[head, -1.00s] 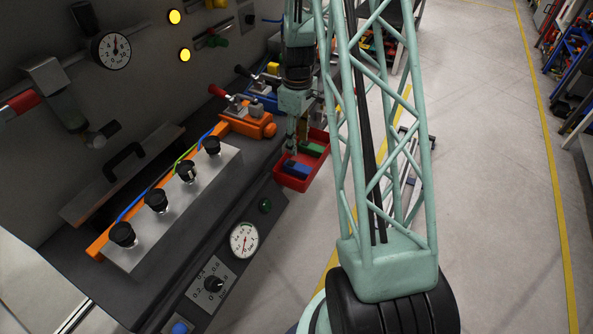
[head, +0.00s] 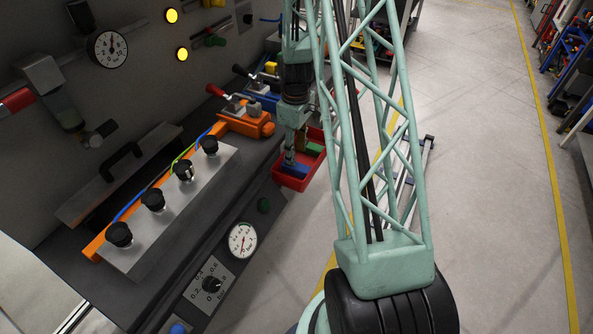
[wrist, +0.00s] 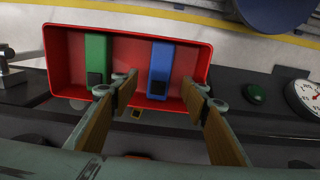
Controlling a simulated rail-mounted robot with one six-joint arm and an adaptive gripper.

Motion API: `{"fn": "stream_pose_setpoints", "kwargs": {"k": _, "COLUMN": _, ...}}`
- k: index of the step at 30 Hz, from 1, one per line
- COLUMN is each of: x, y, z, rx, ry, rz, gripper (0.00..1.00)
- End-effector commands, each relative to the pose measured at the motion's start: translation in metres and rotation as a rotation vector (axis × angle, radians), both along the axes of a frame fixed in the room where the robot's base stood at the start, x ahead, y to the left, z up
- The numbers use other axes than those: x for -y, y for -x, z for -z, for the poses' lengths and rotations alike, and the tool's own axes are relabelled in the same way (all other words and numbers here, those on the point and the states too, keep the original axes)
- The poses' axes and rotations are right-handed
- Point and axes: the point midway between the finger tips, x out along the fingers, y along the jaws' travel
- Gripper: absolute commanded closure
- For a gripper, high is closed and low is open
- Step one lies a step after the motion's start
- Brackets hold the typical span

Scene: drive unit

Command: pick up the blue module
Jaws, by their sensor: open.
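The blue module (wrist: 161,68) lies in a red tray (wrist: 72,93), to the right of a green module (wrist: 97,62) in the wrist view. Each module has a black square at its near end. In the head view the blue module (head: 294,170) is partly hidden behind my gripper (head: 288,158). In the wrist view my gripper (wrist: 157,86) is open and empty. Its two fingers are apart, with the near end of the blue module showing between their tips. I cannot tell how far above it the tips are.
The tray sits at the edge of the dark bench. An orange clamp fixture (head: 245,124) stands next to it. A metal block with black knobs (head: 184,172) is nearer. A gauge (wrist: 305,95) and a green button (wrist: 255,94) lie right of the tray in the wrist view.

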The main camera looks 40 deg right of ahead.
Motion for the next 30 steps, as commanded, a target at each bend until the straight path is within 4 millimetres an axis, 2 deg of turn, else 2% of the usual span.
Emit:
{"fn": "stream_pose_setpoints", "kwargs": {"k": 3, "x": 0.000, "y": 0.000, "z": 0.014, "rx": 0.000, "ry": 0.000, "rz": 0.000, "gripper": 0.58}}
{"fn": "stream_pose_setpoints", "kwargs": {"k": 9, "x": 0.000, "y": 0.000, "z": 0.027, "rx": 0.000, "ry": 0.000, "rz": 0.000, "gripper": 0.58}}
{"fn": "stream_pose_setpoints", "kwargs": {"k": 23, "x": 0.000, "y": 0.000, "z": 0.030, "rx": 0.000, "ry": 0.001, "rz": 0.000, "gripper": 0.58}}
{"fn": "stream_pose_setpoints", "kwargs": {"k": 30, "x": 0.000, "y": 0.001, "z": 0.045, "rx": 0.000, "ry": 0.000, "rz": 0.000, "gripper": 0.58}}
